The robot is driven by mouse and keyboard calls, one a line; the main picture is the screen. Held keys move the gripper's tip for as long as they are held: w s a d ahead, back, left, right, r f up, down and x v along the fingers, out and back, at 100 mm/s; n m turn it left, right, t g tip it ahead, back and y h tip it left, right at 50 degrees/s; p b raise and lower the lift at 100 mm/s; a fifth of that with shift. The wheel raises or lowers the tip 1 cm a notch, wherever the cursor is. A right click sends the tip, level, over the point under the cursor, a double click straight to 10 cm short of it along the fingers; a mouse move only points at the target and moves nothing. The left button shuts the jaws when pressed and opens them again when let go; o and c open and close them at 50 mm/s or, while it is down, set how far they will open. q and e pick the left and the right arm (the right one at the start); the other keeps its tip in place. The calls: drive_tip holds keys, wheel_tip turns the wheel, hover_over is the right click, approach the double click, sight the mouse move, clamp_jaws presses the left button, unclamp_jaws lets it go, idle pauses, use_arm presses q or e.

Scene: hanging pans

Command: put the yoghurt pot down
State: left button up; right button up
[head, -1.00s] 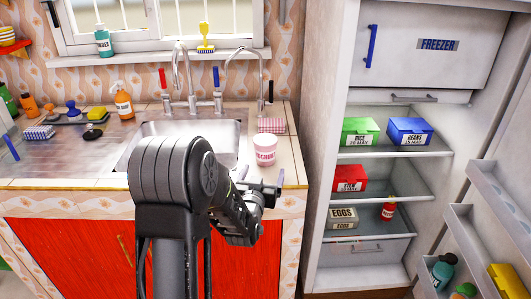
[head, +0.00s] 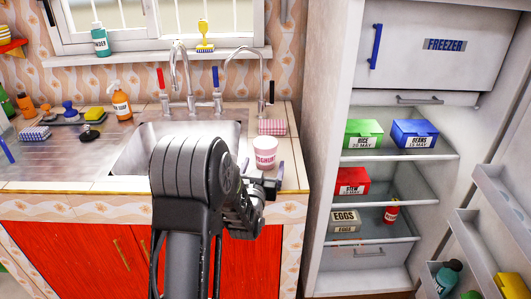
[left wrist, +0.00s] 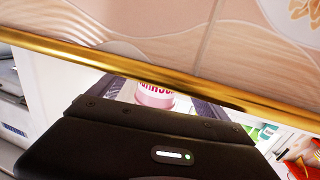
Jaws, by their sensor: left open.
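The yoghurt pot (head: 265,152) is white and pink with red lettering. It stands upright on the counter, just right of the sink, in the head view. My left gripper (head: 265,183) is open just in front of the pot's base, by the counter's front edge. Whether its fingers touch the pot is hard to tell. In the left wrist view the pot (left wrist: 154,97) shows in part beyond the dark gripper body, its upper part cut off by a gold-trimmed edge. My right gripper is not in view.
The open fridge (head: 342,200) on the right holds several boxes. A strip of counter right of the pot is clear.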

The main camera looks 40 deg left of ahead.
sight(266, 142)
use_arm(q)
drive_tip(key=shift+w, duration=0.1)
drive_tip(key=p+x, duration=0.1)
drive_tip(key=x, duration=0.4)
drive_tip(key=shift+a+r, duration=0.2)
drive_tip(key=shift+c, duration=0.6)
clamp_jaws()
wheel_tip(266, 142, up, 10)
drive_tip(key=shift+r, duration=0.1)
idle(1.0)
idle(0.4)
